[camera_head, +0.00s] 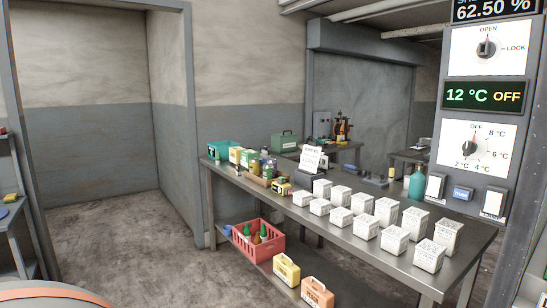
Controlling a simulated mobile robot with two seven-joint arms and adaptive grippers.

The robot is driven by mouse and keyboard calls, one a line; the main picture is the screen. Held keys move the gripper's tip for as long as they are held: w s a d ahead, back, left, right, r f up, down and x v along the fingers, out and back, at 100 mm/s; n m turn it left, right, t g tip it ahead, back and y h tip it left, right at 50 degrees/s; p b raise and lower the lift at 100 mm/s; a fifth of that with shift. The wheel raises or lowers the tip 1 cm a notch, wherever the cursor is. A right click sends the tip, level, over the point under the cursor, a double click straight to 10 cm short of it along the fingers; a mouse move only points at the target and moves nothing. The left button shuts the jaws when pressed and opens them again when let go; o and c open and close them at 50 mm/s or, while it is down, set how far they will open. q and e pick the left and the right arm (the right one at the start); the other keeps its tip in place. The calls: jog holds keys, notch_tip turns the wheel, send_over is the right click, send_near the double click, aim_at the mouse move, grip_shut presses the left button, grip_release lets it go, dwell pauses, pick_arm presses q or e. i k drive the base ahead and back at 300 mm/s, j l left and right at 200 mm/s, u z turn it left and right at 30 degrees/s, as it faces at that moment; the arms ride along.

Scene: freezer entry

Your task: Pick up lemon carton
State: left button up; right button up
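Neither of my grippers is in view. Which thing is the lemon carton cannot be told for sure, as labels are too small to read. A yellow carton with a handle-like top (287,268) stands on the lower shelf of the metal table (365,249), next to a similar orange carton (317,292). A pale yellow box (236,154) stands on the tabletop at the far left end. A small yellow and black item (281,188) lies near the tabletop's front edge.
Several white boxes (391,239) stand in rows on the tabletop, with a teal bottle (416,183) behind. A red crate (258,248) with bottles is on the lower shelf. A control panel (487,110) rises at right. The floor (120,237) at left is clear.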

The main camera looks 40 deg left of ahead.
aim_at(234, 152)
jog(key=u, duration=1.15)
jog(key=i+j, duration=1.1)
jog(key=j, duration=0.2)
jog(key=i+j, duration=0.5)
jog(key=j, duration=0.15)
jog(key=i+j, duration=0.55)
jog(key=j+z, duration=0.1)
jog(key=z, duration=0.15)
